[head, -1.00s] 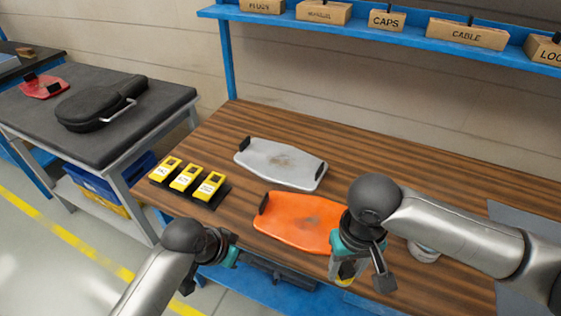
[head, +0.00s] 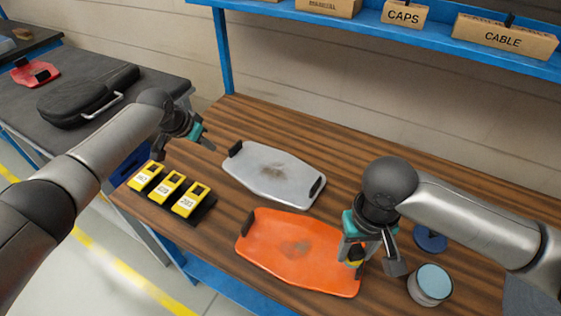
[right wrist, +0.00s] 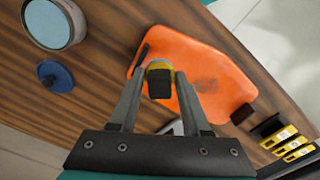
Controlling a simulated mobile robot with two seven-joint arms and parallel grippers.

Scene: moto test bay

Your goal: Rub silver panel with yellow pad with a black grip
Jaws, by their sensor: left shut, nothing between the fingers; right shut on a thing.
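The silver panel (head: 255,180) lies flat on the wooden bench, with black handles at its ends and a brown smudge in the middle. My right gripper (head: 355,250) is shut on the black grip of the yellow pad (head: 352,263). In the right wrist view, the black grip (right wrist: 159,86) sits between the fingertips, with the yellow pad (right wrist: 158,65) partly hidden behind it. The pad is over the right end of the orange panel (head: 285,245); I cannot tell if they touch. My left gripper (head: 200,138) is shut and empty, left of the silver panel.
Several yellow labelled units (head: 168,187) stand in a black holder at the bench's left. An open tin (head: 430,284) and a blue disc (head: 430,239) are on the right. A shelf with labelled boxes (head: 505,35) runs behind. A side table holds a black case (head: 85,98).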

